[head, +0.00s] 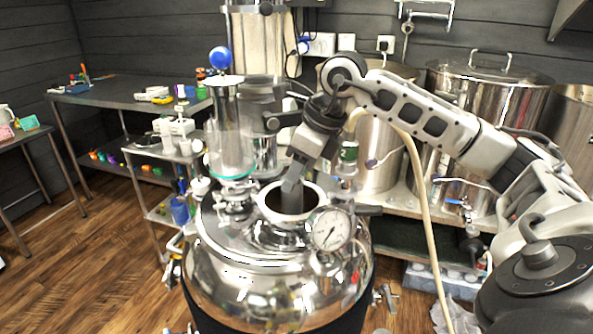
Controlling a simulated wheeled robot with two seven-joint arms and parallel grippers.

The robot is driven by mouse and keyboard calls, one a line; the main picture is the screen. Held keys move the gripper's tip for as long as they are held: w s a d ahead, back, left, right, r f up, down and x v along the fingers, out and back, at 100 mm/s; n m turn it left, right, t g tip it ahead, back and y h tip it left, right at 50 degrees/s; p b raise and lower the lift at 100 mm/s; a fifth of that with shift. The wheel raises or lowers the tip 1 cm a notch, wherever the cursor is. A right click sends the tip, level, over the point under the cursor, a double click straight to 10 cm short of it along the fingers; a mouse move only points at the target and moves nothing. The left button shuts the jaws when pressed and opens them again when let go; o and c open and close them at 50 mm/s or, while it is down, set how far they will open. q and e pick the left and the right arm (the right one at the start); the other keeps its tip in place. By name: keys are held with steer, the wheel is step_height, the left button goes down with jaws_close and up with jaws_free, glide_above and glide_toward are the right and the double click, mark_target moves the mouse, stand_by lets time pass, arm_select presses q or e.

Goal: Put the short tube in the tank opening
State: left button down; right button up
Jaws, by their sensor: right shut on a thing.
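The shiny metal tank (235,275) stands in the middle of the head view. Its round opening, with a pale rim (264,211), faces up on the lid. My right gripper (292,184) points down over the opening and is shut. A dark grey piece (291,200), which looks like the short tube, is between its fingers, with its lower part within the rim's outline. How deep it reaches, and whether it touches the rim, I cannot tell. My left gripper is out of view.
A pressure gauge (330,230) stands close to the right of the opening. A clear glass cylinder (231,135) rises behind and left of it. A pale hose (419,190) hangs by my right arm. Large steel pots (487,90) stand behind. Wooden floor (95,265) is open at left.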

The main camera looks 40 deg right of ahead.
steer(key=o, duration=1.2)
steer(key=shift+o, duration=0.2)
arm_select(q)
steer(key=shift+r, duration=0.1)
arm_select(e)
steer(key=shift+r, duration=0.1)
arm_select(q)
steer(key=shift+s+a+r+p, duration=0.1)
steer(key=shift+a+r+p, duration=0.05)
steer(key=shift+p, duration=0.55)
arm_select(e)
steer(key=v, duration=1.2)
